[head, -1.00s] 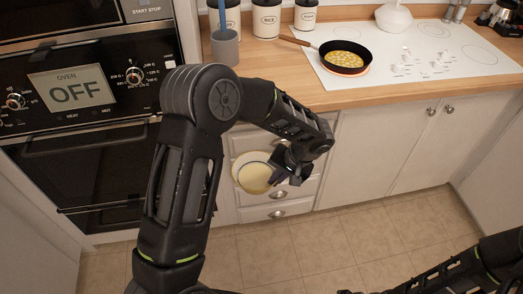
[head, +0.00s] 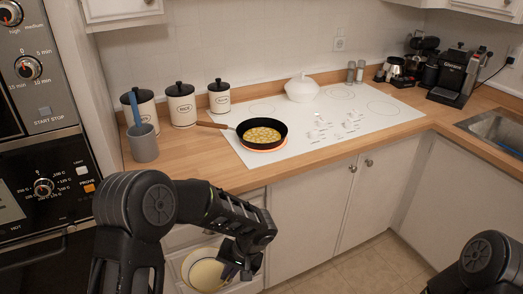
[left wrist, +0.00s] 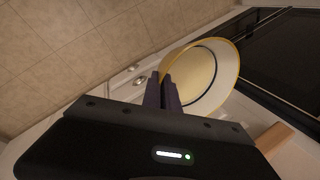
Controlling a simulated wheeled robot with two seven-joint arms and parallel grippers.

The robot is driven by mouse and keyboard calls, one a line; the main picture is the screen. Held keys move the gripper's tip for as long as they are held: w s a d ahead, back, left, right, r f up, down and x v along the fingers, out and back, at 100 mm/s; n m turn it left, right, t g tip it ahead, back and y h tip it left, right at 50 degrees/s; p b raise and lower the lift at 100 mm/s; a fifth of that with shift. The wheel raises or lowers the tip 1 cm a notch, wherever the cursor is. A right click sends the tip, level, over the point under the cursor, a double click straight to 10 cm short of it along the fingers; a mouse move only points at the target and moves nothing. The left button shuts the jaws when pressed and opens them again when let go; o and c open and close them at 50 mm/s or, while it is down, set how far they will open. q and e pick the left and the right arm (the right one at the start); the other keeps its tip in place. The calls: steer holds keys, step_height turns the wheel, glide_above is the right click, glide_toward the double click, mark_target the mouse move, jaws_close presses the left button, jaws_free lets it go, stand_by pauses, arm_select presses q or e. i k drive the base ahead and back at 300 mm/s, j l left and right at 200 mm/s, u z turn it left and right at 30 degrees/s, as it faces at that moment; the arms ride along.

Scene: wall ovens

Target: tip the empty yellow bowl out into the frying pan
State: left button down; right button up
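The yellow bowl (head: 206,270) is in my left gripper (head: 236,268), low in front of the drawers and below the counter's front edge. In the left wrist view, the two fingers (left wrist: 163,92) are shut on the rim of the bowl (left wrist: 208,78). The bowl has a yellow outside, a pale inside with a dark ring, and it looks empty. The frying pan (head: 278,140) sits on a burner at the left of the white cooktop, its wooden handle pointing left. Yellow food with specks lies in the pan. My right gripper is outside the head view; only part of that arm shows.
A grey cup (head: 143,143) with a blue utensil and several white canisters (head: 181,104) stand left of the cooktop (head: 345,118). A white lidded pot (head: 301,88) stands behind the pan. The counter edge (head: 330,152) lies between bowl and pan.

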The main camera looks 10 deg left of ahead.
mark_target(256, 133)
steer(key=i+l, duration=0.45)
steer(key=l, duration=0.2)
steer(key=i+l, duration=0.5)
steer(key=l, duration=0.15)
steer(key=i+l, duration=0.45)
steer(key=l, duration=0.2)
steer(key=z, duration=0.05)
